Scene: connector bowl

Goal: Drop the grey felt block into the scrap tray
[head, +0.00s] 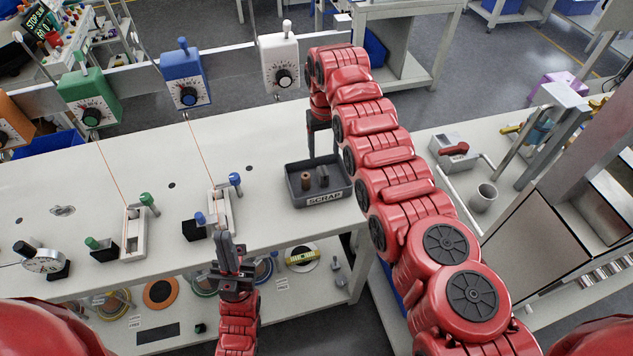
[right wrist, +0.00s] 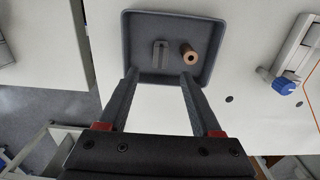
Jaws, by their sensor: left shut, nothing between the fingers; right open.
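The scrap tray (head: 338,201) is a dark grey, shallow tray labelled SCRAP on the white bench. A small grey block (head: 323,175), which looks like the felt block, is inside it; the right wrist view shows the block (right wrist: 160,54) near the tray's middle. My right gripper (head: 323,154) is above the tray, open and empty. In the right wrist view its fingers (right wrist: 160,78) are spread wide, with the block beyond them and not between them. My left gripper (head: 225,236) is shut and empty near the bench's front edge, left of the tray.
A brown spool (head: 305,181) is also in the tray, beside the block. Small fixtures with blue (head: 235,179) and green (head: 146,198) knobs stand left of the tray. A grey cup (head: 484,197) stands on the right bench. The bench behind the fixtures is mostly clear.

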